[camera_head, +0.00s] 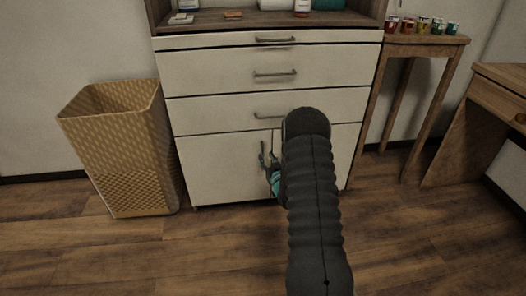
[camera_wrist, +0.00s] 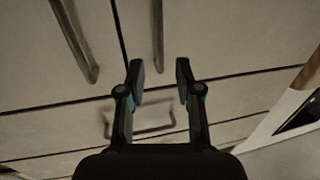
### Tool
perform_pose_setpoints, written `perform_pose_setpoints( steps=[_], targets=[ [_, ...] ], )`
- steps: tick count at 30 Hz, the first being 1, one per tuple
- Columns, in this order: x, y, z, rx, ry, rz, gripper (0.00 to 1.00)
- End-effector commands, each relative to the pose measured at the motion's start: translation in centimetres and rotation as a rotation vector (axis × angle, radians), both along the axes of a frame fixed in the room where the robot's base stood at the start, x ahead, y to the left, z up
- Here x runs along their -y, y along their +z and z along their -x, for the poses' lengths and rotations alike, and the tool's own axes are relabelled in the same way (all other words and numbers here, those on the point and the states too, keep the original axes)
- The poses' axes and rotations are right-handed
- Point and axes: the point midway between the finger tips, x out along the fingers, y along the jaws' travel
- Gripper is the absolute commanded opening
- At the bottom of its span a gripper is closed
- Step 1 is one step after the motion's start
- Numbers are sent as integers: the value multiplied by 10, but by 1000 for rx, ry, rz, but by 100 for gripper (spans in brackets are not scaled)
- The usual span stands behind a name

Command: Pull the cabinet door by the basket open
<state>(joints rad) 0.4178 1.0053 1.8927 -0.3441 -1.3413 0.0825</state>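The cabinet (camera_head: 218,75) is white, with drawers above two lower doors. The lower left door (camera_head: 215,172) stands beside the basket (camera_head: 118,150) and looks shut. Its upright metal handle (camera_wrist: 157,35) shows in the wrist view, which looks turned over, with the other door's handle (camera_wrist: 75,42) to its left. My gripper (camera_wrist: 159,70) is open. In the picture the door's handle lines up with the gap between the fingers, and I see nothing clamped there. In the head view my gripper (camera_head: 271,172) is low before the doors, and my arm hides much of the right door.
A drawer handle (camera_wrist: 140,130) shows behind my fingers in the wrist view. A small wooden table (camera_head: 425,40) with several little jars stands right of the cabinet, and a desk (camera_head: 500,95) is at the far right. The wooden floor (camera_head: 220,255) before the left door is clear.

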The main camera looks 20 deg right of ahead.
Motion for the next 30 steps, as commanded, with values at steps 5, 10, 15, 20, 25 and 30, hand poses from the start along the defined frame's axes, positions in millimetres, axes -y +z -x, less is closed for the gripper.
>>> perform_pose_setpoints(
  steps=[5, 10, 15, 20, 25, 30],
  targets=[
    [2, 0, -29, 1, 0, -1, 34],
    [4, 0, -46, 0, 0, 0, 34],
    [4, 0, -51, 0, -1, 0, 34],
    [4, 0, -52, -1, -1, 0, 34],
    [4, 0, -52, -1, -1, 0, 9],
    [4, 0, -52, 0, -1, 0, 0]
  ],
)
